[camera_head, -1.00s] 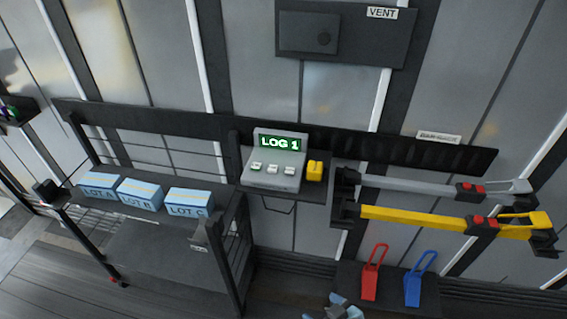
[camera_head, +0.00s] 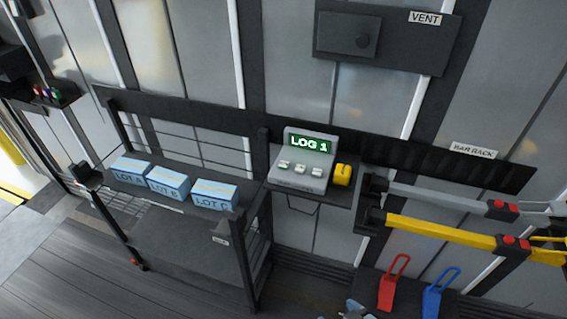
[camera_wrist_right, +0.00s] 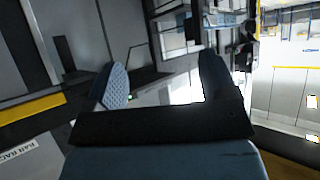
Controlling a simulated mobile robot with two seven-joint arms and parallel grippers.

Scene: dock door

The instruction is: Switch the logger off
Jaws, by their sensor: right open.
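The logger (camera_head: 300,165) is a grey box with a sloped front on a small dark wall shelf. Its lit green display (camera_head: 311,143) reads "LOG 1". Several pale buttons (camera_head: 300,169) sit in a row below the display; their labels are too small to read. My right gripper (camera_head: 352,309) shows only as a small piece at the bottom edge of the head view, well below the logger. In the right wrist view my right gripper (camera_wrist_right: 160,90) is open, with nothing between its fingers. My left gripper is not in view.
A yellow object (camera_head: 342,175) stands right beside the logger. Blue boxes marked LOT A (camera_head: 131,171), LOT B and LOT C lie on a cart (camera_head: 200,240) to the left. A grey bar and a yellow bar (camera_head: 440,232) jut out at the right, above red and blue tags (camera_head: 392,285).

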